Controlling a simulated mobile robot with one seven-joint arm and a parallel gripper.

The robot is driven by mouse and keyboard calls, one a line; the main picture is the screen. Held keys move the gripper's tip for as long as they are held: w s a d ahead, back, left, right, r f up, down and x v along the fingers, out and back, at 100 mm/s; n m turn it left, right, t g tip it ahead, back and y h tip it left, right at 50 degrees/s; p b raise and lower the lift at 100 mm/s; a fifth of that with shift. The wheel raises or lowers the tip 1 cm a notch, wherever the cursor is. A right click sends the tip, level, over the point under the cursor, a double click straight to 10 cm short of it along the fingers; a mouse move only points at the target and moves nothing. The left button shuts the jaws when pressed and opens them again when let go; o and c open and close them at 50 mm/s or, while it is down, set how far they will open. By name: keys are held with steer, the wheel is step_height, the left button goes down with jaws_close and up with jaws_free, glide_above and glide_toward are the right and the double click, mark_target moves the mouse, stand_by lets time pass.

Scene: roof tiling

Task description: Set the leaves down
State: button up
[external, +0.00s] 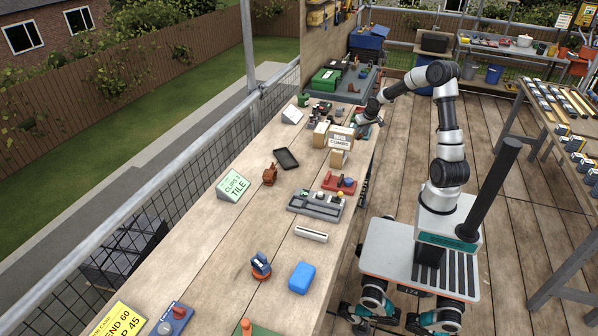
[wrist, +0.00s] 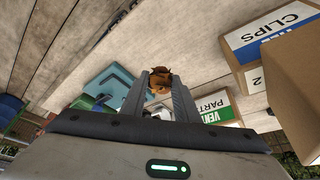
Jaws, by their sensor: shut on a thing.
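A small clump of orange-brown leaves (wrist: 160,77) sits between the two grey fingers of my gripper (wrist: 163,90) in the wrist view. My gripper is shut on the leaves. In the external view my gripper (external: 364,119) is low at the right edge of the long wooden workbench (external: 228,222), right of some cardboard boxes. The leaves are too small or hidden to make out there. I cannot tell how high they are above the wood.
Cardboard boxes (external: 341,137) stand just left of my gripper; a box labelled CLIPS (wrist: 275,35) is close on the right in the wrist view. A teal object (wrist: 105,85) is left of the fingers. A black tray (external: 286,159) lies farther along the bench, with bare wood around it.

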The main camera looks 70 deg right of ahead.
steer(key=shift+f+b, duration=0.65)
steer(key=shift+f, duration=1.75)
steer(key=shift+f, duration=0.1)
steer(key=o, duration=1)
steer(key=shift+r, duration=0.35)
steer(key=p+v, duration=0.3)
steer(key=v, duration=0.8)
steer(key=shift+s+a+r, duration=0.1)
steer(key=shift+s+r, duration=0.05)
steer(key=shift+r, duration=0.05)
